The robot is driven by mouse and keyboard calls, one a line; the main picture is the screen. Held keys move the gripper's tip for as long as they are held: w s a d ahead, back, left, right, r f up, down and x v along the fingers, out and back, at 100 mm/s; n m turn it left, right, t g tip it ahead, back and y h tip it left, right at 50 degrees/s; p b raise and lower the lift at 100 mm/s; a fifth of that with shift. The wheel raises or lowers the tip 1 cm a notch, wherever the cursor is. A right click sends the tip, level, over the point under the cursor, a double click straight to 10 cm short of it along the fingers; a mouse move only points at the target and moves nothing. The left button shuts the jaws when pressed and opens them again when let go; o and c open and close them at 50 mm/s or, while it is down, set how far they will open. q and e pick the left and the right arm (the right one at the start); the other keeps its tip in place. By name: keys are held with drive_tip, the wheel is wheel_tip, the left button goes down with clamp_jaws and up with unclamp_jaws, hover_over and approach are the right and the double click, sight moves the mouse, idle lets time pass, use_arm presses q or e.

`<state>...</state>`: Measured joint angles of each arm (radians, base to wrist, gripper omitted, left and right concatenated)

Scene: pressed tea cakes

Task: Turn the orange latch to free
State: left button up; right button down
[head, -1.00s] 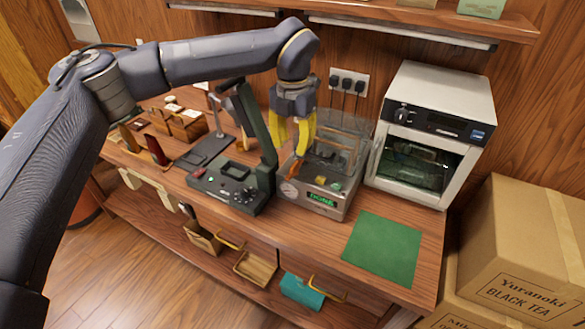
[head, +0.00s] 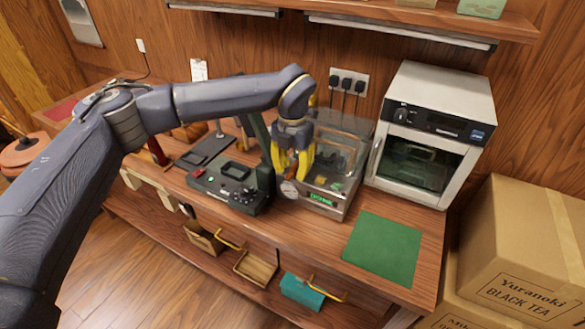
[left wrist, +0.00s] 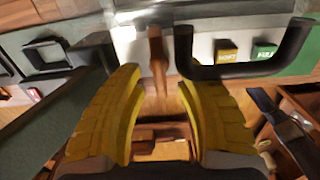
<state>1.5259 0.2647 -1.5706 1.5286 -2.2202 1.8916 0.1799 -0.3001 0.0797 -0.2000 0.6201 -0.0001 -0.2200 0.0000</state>
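The orange-brown latch (left wrist: 157,62) shows in the left wrist view as a narrow upright bar on the front of a grey machine. My left gripper (head: 292,172) points down at the left front of this clear-lidded machine (head: 340,200), beside its round gauge (head: 289,189). In the left wrist view, the yellow fingers of the gripper (left wrist: 158,88) are apart, with the latch between and just beyond their tips. I cannot tell whether either finger touches it. In the head view the gripper hides the latch. My right gripper is not in view.
A black-and-green press (head: 232,188) stands close on the left of the gripper. A white oven (head: 432,130) stands to the right. A green mat (head: 383,248) lies bare at the front right. A black handle (left wrist: 245,70) and labelled yellow and green buttons (left wrist: 228,52) are near the right finger.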

use_arm(q)
drive_tip(key=shift+o, duration=0.2)
clamp_jaws()
